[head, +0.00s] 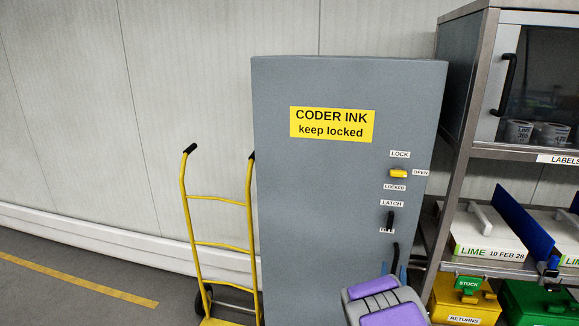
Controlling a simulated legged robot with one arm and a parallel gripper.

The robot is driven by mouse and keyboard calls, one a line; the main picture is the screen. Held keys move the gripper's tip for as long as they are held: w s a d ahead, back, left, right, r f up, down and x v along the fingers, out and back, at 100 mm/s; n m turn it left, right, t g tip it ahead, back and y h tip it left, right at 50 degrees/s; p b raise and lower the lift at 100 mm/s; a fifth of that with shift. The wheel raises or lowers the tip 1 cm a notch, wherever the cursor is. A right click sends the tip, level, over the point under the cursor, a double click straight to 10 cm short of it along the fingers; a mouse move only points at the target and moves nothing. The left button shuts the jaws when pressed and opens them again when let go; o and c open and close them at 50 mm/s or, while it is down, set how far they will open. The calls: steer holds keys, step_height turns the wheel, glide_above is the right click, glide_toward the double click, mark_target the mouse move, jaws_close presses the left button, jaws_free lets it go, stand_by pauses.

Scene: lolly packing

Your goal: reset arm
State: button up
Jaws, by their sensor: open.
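My arm shows at the bottom, right of the middle, as a grey and purple link in front of the grey cabinet (310,200). My gripper (406,264) is just beyond it, small and partly hidden by the link. Its dark fingers stand apart with nothing seen between them. It is in front of the cabinet's lower right edge, below the black latch lever (390,220). I cannot tell whether it touches the cabinet. The cabinet door looks shut. Its yellow lock knob (398,174) lies level, toward the OPEN label. The latch lever points down, partly over its lower label.
A yellow hand truck (221,244) stands left of the cabinet. At right, a metal rack (457,150) holds a glass-door cupboard (540,80), LIME boxes (480,240), a yellow RETURNS bin (463,300) and a green bin (535,305). The floor at left (60,300) is clear.

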steer(key=s+a+r+g+y, duration=0.1)
steer(key=s+a+g+y, duration=0.2)
steer(key=s+a+g, duration=0.6)
steer(key=s+a+r+g+y, duration=0.2)
steer(key=s+a+g, duration=0.3)
steer(key=s, duration=0.8)
steer(key=s+a+r+n+g, duration=0.1)
steer(key=s+a+g, duration=0.1)
steer(key=s, duration=0.6)
steer(key=s+a+r+n+g+y, duration=0.1)
steer(key=s+r+n+g, duration=0.1)
steer(key=s, duration=0.7)
steer(key=s+a+r+n+g+y, duration=0.1)
steer(key=s+a+g, duration=0.1)
steer(key=s, duration=0.7)
steer(key=shift+s+a+r+g, duration=0.2)
steer(key=shift+a+g, duration=0.1)
steer(key=shift+g, duration=0.3)
steer(key=shift+w, duration=0.1)
steer(key=shift+c, duration=0.3)
